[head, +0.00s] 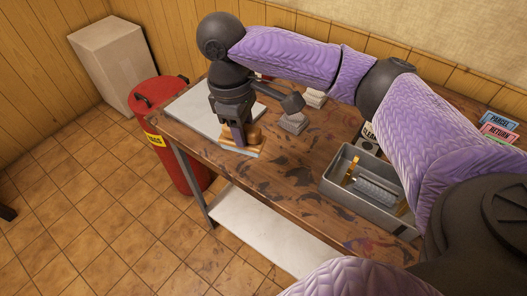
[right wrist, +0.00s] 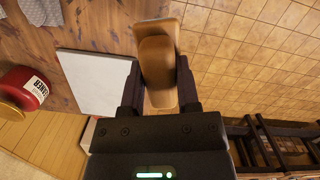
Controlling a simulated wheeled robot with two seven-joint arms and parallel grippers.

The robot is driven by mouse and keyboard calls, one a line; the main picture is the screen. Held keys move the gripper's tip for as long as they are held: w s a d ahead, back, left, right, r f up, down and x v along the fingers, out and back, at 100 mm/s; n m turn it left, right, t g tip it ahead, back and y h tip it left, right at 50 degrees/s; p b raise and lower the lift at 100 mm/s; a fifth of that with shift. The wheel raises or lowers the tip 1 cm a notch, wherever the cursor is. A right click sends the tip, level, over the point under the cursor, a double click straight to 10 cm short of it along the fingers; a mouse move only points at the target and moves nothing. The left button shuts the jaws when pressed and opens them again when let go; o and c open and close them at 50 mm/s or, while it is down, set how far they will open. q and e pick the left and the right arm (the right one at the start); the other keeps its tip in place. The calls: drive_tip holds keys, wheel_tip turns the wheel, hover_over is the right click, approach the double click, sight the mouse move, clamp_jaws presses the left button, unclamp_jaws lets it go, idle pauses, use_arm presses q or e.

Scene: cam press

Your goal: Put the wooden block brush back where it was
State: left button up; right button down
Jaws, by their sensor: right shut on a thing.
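The wooden block brush (right wrist: 160,70) is tan with a rounded raised grip. My right gripper (right wrist: 159,88) is shut on it, one finger on each side, in the right wrist view. In the head view the brush (head: 253,135) shows under my right gripper (head: 238,133), at the near left edge of the wooden table (head: 300,165). A pale strip shows along its underside. I cannot tell whether it touches the table. My left gripper is not in view.
A pale flat plate (head: 190,107) lies at the table's left end. A metal tray (head: 333,187) holding tools is to the right. A red bin (head: 180,150) stands beside the table's left end.

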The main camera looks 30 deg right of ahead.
drive_tip(key=w+d+f+n+t, duration=0.3)
drive_tip(key=d+n, duration=0.5)
drive_tip(key=n, duration=0.6)
drive_tip(key=shift+n+g+h, duration=0.3)
drive_tip(key=shift+n+g, duration=0.1)
drive_tip(key=shift+g, duration=0.3)
drive_tip(key=f+b, duration=0.1)
drive_tip(key=f, duration=0.2)
drive_tip(key=f+b, duration=0.1)
drive_tip(key=f, duration=0.1)
drive_tip(key=w+f+b, duration=0.1)
drive_tip(key=f, duration=0.2)
drive_tip(key=shift+w+f, duration=0.1)
drive_tip(key=shift+f, duration=0.65)
drive_tip(key=shift+c, duration=1.6)
unclamp_jaws()
